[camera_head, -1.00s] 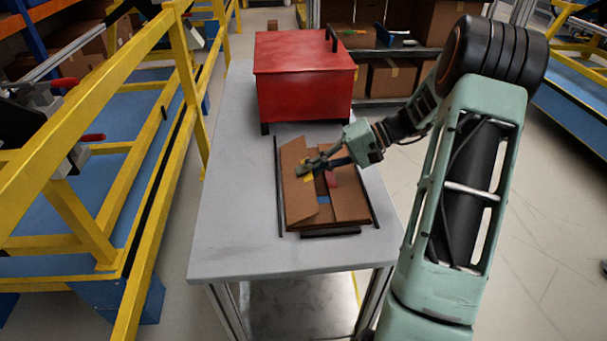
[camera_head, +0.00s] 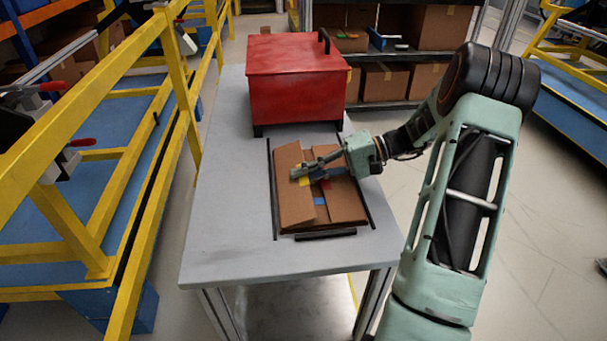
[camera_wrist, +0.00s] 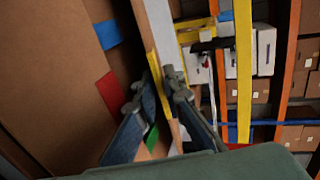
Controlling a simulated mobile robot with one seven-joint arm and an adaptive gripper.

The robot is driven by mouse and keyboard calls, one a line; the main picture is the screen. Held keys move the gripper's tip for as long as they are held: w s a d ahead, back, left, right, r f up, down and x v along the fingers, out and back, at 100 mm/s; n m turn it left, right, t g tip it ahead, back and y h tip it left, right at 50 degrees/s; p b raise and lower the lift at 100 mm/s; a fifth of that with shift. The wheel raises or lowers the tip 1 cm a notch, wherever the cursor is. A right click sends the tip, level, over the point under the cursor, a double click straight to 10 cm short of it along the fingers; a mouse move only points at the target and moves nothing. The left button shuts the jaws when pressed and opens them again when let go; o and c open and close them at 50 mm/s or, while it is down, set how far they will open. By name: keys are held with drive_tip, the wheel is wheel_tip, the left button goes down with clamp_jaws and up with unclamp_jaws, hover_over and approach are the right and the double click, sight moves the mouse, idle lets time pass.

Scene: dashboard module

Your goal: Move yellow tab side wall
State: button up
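A brown cardboard box (camera_head: 298,213) with folded panels lies on the grey table. The side wall with the yellow tab (camera_head: 303,174) is on its left side and leans over in the head view. The yellow tab also shows edge-on in the wrist view (camera_wrist: 154,70). My gripper (camera_head: 300,173) is at this wall, reaching in from the right. In the wrist view its fingertips (camera_wrist: 155,82) stand on either side of the wall edge, with a small gap appearing between them. Whether they touch it is unclear. A red tab (camera_head: 326,184) and a blue tab (camera_head: 320,201) mark other panels.
Dark rails (camera_head: 273,190) flank the box, and a dark bar (camera_head: 325,234) lies at its front. A red case (camera_head: 297,85) stands behind it on the table (camera_head: 228,240). The table's front and left are clear. Yellow railings (camera_head: 170,75) stand left.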

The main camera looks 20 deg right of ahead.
drive_tip(key=shift+o, duration=1)
